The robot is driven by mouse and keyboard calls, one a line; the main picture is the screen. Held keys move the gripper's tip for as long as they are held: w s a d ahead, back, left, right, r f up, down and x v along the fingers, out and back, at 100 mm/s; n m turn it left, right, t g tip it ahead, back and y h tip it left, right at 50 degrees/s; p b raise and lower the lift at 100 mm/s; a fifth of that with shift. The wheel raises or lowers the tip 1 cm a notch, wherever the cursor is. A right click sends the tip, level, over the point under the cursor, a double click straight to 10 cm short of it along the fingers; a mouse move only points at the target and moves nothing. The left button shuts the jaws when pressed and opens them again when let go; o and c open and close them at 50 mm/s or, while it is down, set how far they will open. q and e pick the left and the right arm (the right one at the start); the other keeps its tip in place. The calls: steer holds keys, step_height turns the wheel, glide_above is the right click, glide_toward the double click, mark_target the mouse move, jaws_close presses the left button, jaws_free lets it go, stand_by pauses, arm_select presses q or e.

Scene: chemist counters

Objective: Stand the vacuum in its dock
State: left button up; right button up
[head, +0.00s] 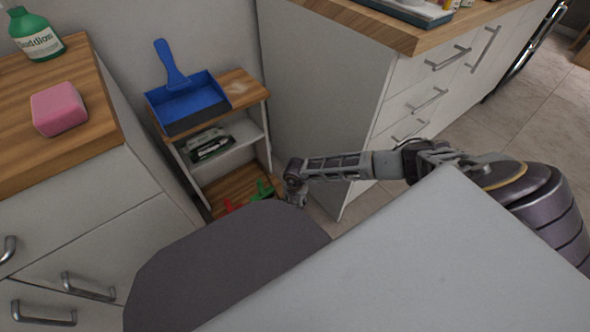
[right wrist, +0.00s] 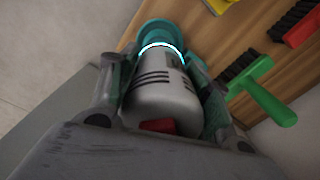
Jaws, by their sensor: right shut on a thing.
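The vacuum (right wrist: 160,98), a light grey cylinder with dark vent slots, a teal end and a red patch, shows in the right wrist view between the fingers of my right gripper (right wrist: 157,72). The gripper is shut on it, with one finger along each side. In the head view my right gripper (head: 296,184) is low, beside the front right of the small shelf unit; the vacuum is not clearly visible there. I cannot make out the dock in either view. My left gripper is not in view.
The small shelf unit (head: 256,93) holds a blue dustpan (head: 190,100) on top. Its bottom board carries a green brush (right wrist: 262,90) and a red brush (right wrist: 301,30). Counters stand left, with a pink sponge (head: 58,108), and right (head: 318,85). Open floor (head: 500,125) lies at right.

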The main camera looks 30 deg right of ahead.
steer(key=shift+f, duration=0.45)
stand_by(0.4)
steer(key=o, duration=0.7)
steer(key=shift+f, duration=0.1)
